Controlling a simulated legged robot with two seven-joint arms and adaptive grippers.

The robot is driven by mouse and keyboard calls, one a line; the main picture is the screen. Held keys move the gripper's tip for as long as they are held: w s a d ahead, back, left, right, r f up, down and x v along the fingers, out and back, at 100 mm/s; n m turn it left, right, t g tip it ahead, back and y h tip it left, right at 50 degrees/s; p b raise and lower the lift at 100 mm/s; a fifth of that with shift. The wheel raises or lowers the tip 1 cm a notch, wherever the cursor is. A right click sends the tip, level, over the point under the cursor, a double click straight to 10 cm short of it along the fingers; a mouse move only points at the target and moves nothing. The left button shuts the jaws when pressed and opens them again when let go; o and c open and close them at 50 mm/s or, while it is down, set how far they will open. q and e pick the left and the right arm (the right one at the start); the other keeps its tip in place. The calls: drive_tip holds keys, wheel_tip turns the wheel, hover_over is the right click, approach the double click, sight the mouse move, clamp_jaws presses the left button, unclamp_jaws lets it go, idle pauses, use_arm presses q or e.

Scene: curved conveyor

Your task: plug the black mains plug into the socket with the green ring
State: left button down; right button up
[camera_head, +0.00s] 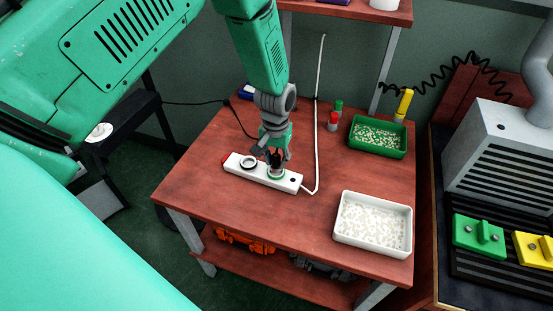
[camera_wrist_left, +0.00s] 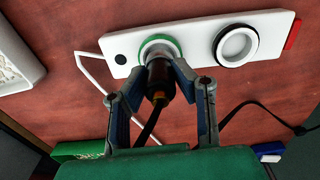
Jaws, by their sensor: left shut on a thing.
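The white power strip (camera_head: 262,173) lies on the wooden table. Its green-ringed socket (camera_head: 276,174) is toward the right end, and another socket with a dark ring (camera_head: 249,162) is to its left. My left gripper (camera_head: 276,158) is directly over the green ring, shut on the black mains plug (camera_wrist_left: 159,78). In the left wrist view the fingers hold the plug from both sides, and its front end overlaps the green ring (camera_wrist_left: 160,43). Whether the pins are inside the socket is hidden. A dark cable (camera_wrist_left: 149,126) trails from the plug. My right gripper is not in view.
A white tray of pale pieces (camera_head: 373,250) stands at the table's front right, a green tray (camera_head: 378,153) behind it. Red and green small bottles (camera_head: 333,122) stand near the back. The strip's white cord (camera_head: 318,130) runs up beside the gripper. The table's left front is clear.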

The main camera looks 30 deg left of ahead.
sight(276, 156)
use_arm(q)
drive_tip(key=shift+f+b, duration=0.55)
drive_tip(key=shift+f, duration=0.45)
drive_tip(key=c, duration=1.2)
unclamp_jaws()
drive_tip(key=shift+r, duration=0.1)
wheel_tip(276, 156, up, 12)
drive_tip(key=shift+f, duration=0.15)
